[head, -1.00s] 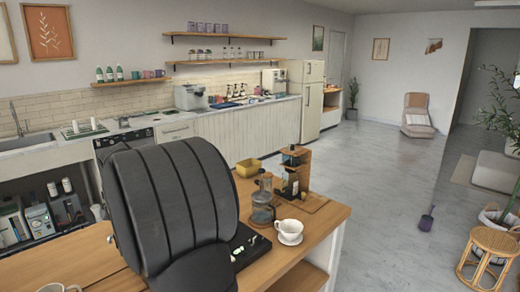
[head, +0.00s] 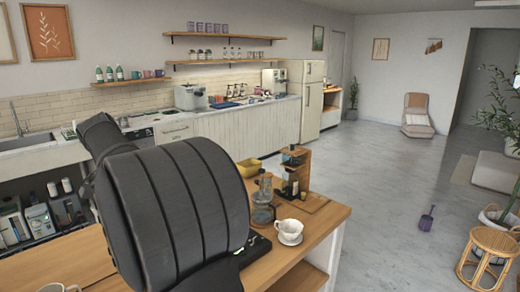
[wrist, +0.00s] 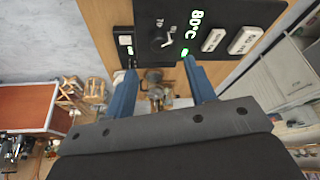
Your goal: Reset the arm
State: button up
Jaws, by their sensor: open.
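My gripper (wrist: 159,65) shows in the wrist view with its two blue fingers spread apart and nothing between them. Beyond the fingertips is a black control panel (wrist: 232,14) with a green "80°C" display, a knob and light buttons. I cannot tell whether the fingers touch anything. In the head view my dark arm fills the left foreground and the gripper itself is hidden.
A second cup (head: 58,288) shows at the bottom left. Open floor lies right of the cart.

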jog(key=v, duration=0.9)
jog(key=x, duration=1.7)
jog(key=shift+d+f, duration=0.1)
jog(key=shift+f, duration=0.25)
jog(key=shift+r+n+y, duration=0.15)
jog(key=shift+n+y, duration=0.15)
jog(key=shift+n, duration=0.6)
jog(key=n, duration=0.2)
jog(key=n+y, duration=0.1)
jog(key=n, duration=0.1)
jog(key=shift+d+y, duration=0.15)
jog(key=shift+y, duration=0.15)
jog(key=shift+d+n+y, duration=0.1)
jog(key=shift+n+y, duration=0.5)
jog(key=shift+n, duration=0.95)
jog(key=shift+d+n+y, duration=0.1)
jog(key=shift+n+y, duration=0.5)
jog(key=shift+n, duration=0.95)
jog(key=shift+v, duration=1.5)
